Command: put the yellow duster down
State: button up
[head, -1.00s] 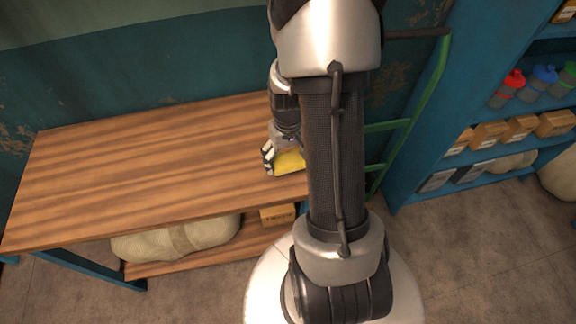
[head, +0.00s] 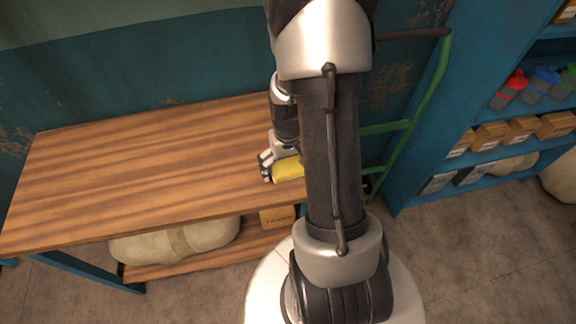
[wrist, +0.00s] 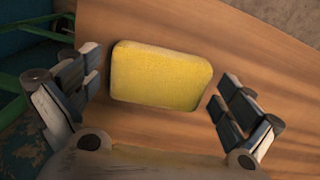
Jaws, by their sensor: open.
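The yellow duster (wrist: 160,76) lies between the spread fingers of my gripper (wrist: 157,92) in the wrist view, with a gap on the right and a narrower one on the left. It appears to rest on the wooden table top (head: 130,165). In the head view the duster (head: 288,170) is at the table's right end, partly hidden behind my arm. My gripper (head: 268,166) is open there, close to the duster, with only its left finger clearly visible.
The table top to the left is bare. A pale sack (head: 175,240) and a cardboard box (head: 277,216) sit on the lower shelf. A green metal frame (head: 410,130) and a blue shelf unit (head: 450,120) with bottles and boxes stand at right.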

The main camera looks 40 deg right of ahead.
jog(key=shift+f, duration=0.1)
notch_tip(320, 180, up, 17)
jog(key=p, duration=0.6)
jog(key=s+a+r+n+t, duration=0.1)
jog(key=a+r+n+t, duration=0.1)
jog(key=a+r, duration=0.85)
jog(key=s+a+r+n+t, duration=0.2)
jog(key=s+a+r+n, duration=0.1)
jog(key=s+a+r, duration=0.4)
jog(key=s+a, duration=0.1)
jog(key=a, duration=0.1)
jog(key=shift+a+r+t+p, duration=0.15)
jog(key=shift+a+t+p, duration=0.15)
